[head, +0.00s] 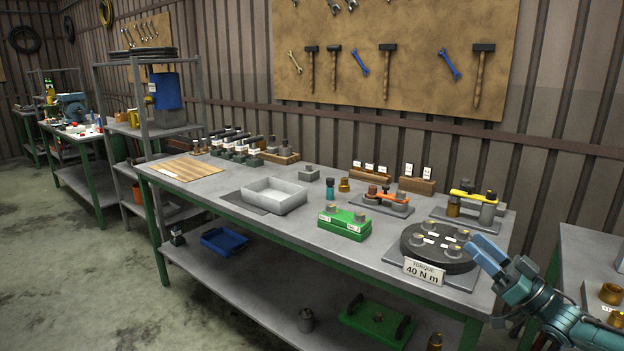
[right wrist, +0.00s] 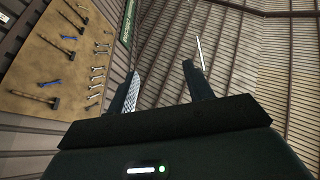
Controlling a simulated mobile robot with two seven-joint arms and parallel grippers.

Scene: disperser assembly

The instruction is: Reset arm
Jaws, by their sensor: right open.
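My right gripper (head: 482,254) comes in from the lower right in the head view, beside the dark round disperser plate (head: 440,260) at the right end of the workbench. Its blue fingers are raised near the bench's right edge. In the right wrist view the two fingers (right wrist: 160,88) stand apart with nothing between them. That view points up at the wall and the roof. My left gripper is not in the head view.
The workbench (head: 230,180) holds a torque sign (head: 424,272), a green block (head: 344,223), a grey tray (head: 274,195), a wooden board (head: 186,168) and fixtures with orange (head: 383,196) and yellow (head: 473,197) bars. Another table (head: 585,245) stands at the right.

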